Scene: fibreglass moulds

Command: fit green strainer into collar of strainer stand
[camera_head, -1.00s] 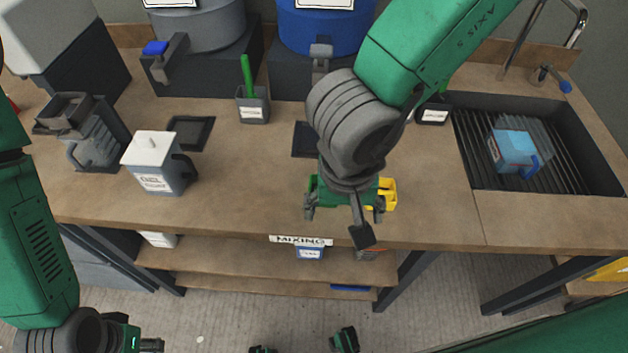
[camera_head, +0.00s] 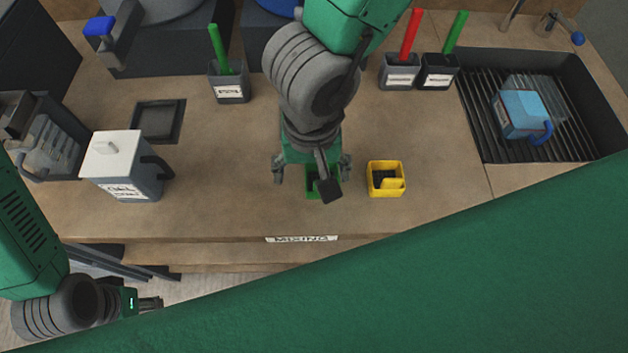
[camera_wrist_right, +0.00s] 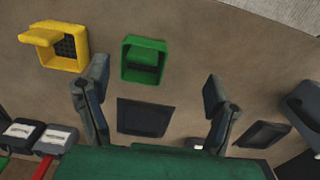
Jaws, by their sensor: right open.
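The green strainer (camera_wrist_right: 144,61), a small square open-topped box, sits on the worktop near its front edge. In the head view it shows partly below my right gripper (camera_head: 312,172), which hides much of it. My right gripper is open, pointing down above the strainer, with its fingers (camera_wrist_right: 156,84) apart and nothing between them. I cannot tell for sure which thing is the strainer stand; a grey stand-like device (camera_head: 50,148) is at the far left. My left gripper (camera_head: 150,303) is low at the left, in front of the worktop; its fingers are unclear.
A yellow strainer (camera_head: 386,180) sits right of the green one. A lidded grey canister (camera_head: 122,170) and a dark square tray (camera_head: 158,121) are left. Labelled holders (camera_head: 230,88) with coloured sticks stand behind. A sink (camera_head: 570,120) is right. The lower right of the head view is blocked.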

